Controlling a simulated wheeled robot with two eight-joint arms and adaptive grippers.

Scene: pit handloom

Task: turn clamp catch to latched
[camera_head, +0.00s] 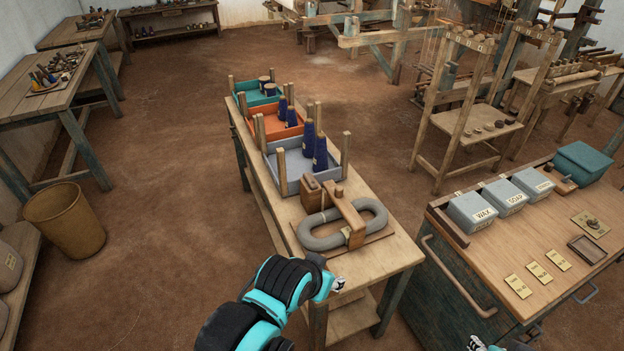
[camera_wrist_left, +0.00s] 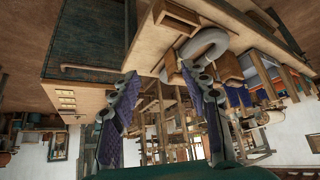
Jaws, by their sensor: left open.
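A wooden clamp bar (camera_head: 346,211) lies across a grey oval coil (camera_head: 320,242) on a flat board at the near end of the narrow bench. A wooden block (camera_head: 312,192) stands at the bar's far end, and a darker block hangs at its near end. I cannot tell which part is the catch or how it is set. My left gripper (camera_head: 338,285) is just off the bench's near edge, apart from the clamp. In the left wrist view, its fingers (camera_wrist_left: 160,72) are spread and empty, with the coil (camera_wrist_left: 209,44) beyond them. My right gripper (camera_head: 477,345) shows only partly at the bottom edge.
Grey, orange and teal trays (camera_head: 290,178) with dark blue cones fill the bench behind the clamp, with upright posts around them. A cabinet (camera_head: 545,262) with labelled boxes and a long handle stands to the right across a narrow gap.

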